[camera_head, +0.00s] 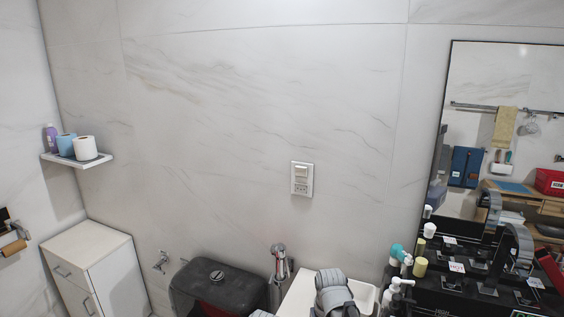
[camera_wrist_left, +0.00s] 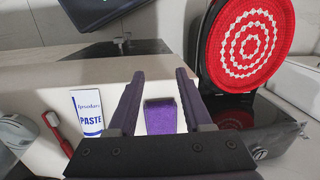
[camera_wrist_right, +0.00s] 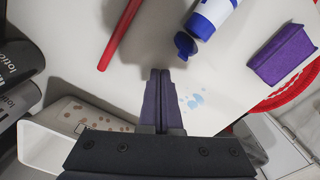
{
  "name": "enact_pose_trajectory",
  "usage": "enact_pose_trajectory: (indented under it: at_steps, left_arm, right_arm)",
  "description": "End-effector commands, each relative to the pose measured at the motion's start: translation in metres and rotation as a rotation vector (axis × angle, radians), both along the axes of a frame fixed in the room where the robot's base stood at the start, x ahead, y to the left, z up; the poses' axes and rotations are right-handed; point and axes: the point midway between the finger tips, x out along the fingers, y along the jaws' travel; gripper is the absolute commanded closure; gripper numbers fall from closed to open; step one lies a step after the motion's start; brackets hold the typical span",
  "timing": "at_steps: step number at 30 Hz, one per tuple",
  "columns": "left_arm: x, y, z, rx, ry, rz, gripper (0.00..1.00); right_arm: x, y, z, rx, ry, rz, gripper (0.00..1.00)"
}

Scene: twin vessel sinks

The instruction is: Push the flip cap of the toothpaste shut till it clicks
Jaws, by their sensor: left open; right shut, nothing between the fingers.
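The toothpaste tube (camera_wrist_right: 216,14), white with a blue end, lies on the white counter at the top of the right wrist view. Its blue flip cap (camera_wrist_right: 186,45) sticks out from the end toward my right gripper and looks open. My right gripper (camera_wrist_right: 157,72) is shut and empty, its tips apart from the cap, to its lower left. The left wrist view shows the tube's printed side (camera_wrist_left: 87,110). My left gripper (camera_wrist_left: 158,75) is open, with a purple sponge (camera_wrist_left: 160,116) seen between its fingers. Neither gripper is clear in the head view, and the tube is not seen there.
A red toothbrush (camera_wrist_right: 120,34) lies left of the tube. The sponge (camera_wrist_right: 283,53) lies right of it, near a red-and-white round item (camera_wrist_left: 248,42). Dark lotion bottles (camera_wrist_right: 18,105) crowd the left edge. Pale blue spots (camera_wrist_right: 194,101) mark the counter near my right fingers.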

Motion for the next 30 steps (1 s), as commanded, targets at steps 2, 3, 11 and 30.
enact_pose_trajectory:
  at_steps: [2,3,11,30]
  left_arm:
    - [0.0,0.0,0.0,0.0,0.0,0.0,0.5]
    - [0.0,0.0,0.0,0.0,0.0,0.0,0.5]
    - [0.0,0.0,0.0,0.0,0.0,0.0,0.5]
    - [0.0,0.0,0.0,0.0,0.0,0.0,0.5]
  right_arm:
    - [0.0,0.0,0.0,0.0,0.0,0.0,1.0]
    - [0.0,0.0,0.0,0.0,0.0,0.0,1.0]
    - [-0.003,0.001,0.0,0.0,0.0,0.0,1.0]
    - [-0.017,0.007,0.0,0.0,0.0,0.0,1.0]
